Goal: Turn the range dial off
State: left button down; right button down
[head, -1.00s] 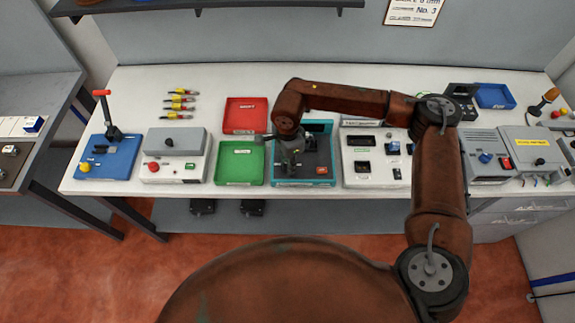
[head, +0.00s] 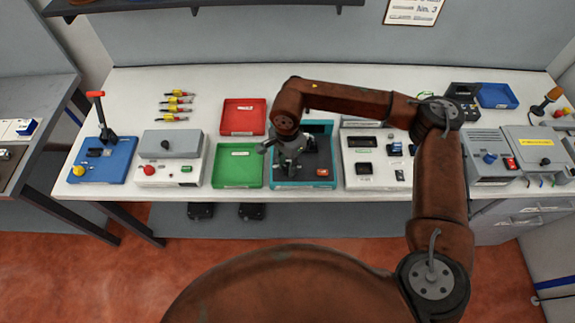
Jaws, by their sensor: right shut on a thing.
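My right gripper (head: 289,168) reaches down onto the dark face of the teal-framed unit (head: 303,184) in the middle of the bench. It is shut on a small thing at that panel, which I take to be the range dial. The gripper hides the dial, so its pointer and setting cannot be read. A small orange-red switch (head: 322,172) shows on the unit's lower right. My left gripper is not in view.
A green tray (head: 237,184) and a red tray (head: 243,133) lie just left of the unit. A pale panel box (head: 377,178) stands close on its right. Further left are a grey box (head: 170,180) and a blue base with a red-topped lever (head: 97,174).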

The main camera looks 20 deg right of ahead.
aim_at(287, 167)
jog(key=shift+r, duration=0.1)
jog(key=c, duration=1.6)
grip_release()
notch_tip(287, 167, up, 12)
